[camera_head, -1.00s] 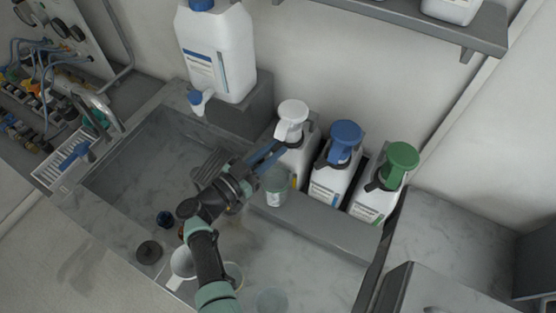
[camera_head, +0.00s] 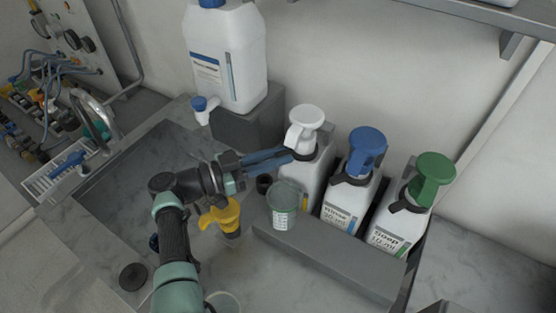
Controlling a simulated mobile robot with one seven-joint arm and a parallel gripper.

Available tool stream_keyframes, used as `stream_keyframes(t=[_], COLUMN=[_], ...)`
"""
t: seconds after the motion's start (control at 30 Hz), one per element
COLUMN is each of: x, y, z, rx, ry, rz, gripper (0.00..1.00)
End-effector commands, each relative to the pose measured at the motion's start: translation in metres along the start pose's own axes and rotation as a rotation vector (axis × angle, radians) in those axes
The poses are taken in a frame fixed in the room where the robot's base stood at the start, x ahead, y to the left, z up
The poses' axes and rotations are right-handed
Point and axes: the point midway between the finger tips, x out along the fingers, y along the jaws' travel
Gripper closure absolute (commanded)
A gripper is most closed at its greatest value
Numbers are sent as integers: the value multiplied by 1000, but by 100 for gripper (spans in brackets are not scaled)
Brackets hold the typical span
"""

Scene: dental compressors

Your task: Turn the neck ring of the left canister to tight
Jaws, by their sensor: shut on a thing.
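Three white canisters stand in a row in a grey holder (camera_head: 325,245). The left canister (camera_head: 318,178) has a white pump head (camera_head: 305,120), the middle one (camera_head: 345,200) a blue head and the right one (camera_head: 396,228) a green head. The dark neck ring (camera_head: 298,155) of the left canister sits just below its white head and is largely hidden by my fingers. My gripper (camera_head: 288,157) comes in from the left with its blue fingers shut on this ring. The contact itself is too small to see clearly.
A clear cup (camera_head: 284,207) stands in front of the left canister, and a small dark cap (camera_head: 264,184) lies beside it. A yellow funnel-like piece (camera_head: 222,216) is by my arm. A large white jug (camera_head: 228,55) stands behind left, near the sink basin (camera_head: 140,160).

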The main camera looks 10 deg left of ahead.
Motion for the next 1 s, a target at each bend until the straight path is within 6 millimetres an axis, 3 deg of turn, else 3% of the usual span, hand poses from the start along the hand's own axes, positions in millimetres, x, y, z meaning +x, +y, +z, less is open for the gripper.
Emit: stream_keyframes(t=[0.3, 0.33, 0.5, 0.83, 1.0], x=[-4, -4, -2, -4, -25], y=[-3, -3, -2, -1, -2], z=[-4, -4, -3, 0, 1], rx=[5, 5, 4, 1, 1], ry=[6, 6, 4, 1, 0], rz=[-6, -7, -4, -2, -6], gripper=[100, 78, 50, 50, 50])
